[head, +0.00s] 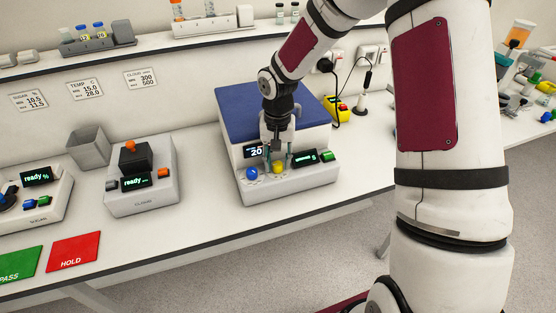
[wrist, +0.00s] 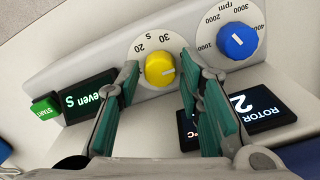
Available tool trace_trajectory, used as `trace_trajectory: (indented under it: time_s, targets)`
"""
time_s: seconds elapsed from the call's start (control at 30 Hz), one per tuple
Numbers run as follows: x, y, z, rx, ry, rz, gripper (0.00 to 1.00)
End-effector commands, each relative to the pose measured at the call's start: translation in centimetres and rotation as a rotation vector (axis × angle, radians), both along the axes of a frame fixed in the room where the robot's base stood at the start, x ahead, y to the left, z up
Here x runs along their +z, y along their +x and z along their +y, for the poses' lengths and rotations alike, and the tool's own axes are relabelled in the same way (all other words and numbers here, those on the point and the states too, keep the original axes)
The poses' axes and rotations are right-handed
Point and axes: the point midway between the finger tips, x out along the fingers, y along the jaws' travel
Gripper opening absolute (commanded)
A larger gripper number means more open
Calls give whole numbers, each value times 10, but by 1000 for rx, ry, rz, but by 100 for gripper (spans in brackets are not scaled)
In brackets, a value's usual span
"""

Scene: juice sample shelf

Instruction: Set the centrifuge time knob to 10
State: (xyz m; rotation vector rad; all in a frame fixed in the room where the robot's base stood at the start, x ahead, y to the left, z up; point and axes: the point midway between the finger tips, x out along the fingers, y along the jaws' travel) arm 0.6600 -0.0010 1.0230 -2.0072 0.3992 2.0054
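The yellow time knob (wrist: 160,70) sits on a white dial on the front of the centrifuge (head: 316,138). In the wrist view the dial shows 20, 30 and an S; no 10 can be seen there, and the knob's exact setting is hard to read. My gripper (wrist: 157,82) is open, with one green finger on each side of the knob's near part; whether they touch it I cannot tell. In the head view my gripper (head: 277,153) points down just above the yellow knob (head: 278,167).
The blue rpm knob (wrist: 237,41) is close beside the yellow one. A green START button (wrist: 45,108) and a rotor display (wrist: 250,108) flank the dials. A cloud meter (head: 142,180) stands left on the bench, with clear bench between.

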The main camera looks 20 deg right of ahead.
Motion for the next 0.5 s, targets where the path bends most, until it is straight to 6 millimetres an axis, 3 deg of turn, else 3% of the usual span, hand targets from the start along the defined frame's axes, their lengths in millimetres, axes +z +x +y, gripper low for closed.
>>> trace_trajectory:
  time_s: [0.3,0.43,0.5]
  targets:
    - [-2,0,0,0,0,0,32]
    - [-2,0,0,0,0,0,2]
    - [-2,0,0,0,0,0,0]
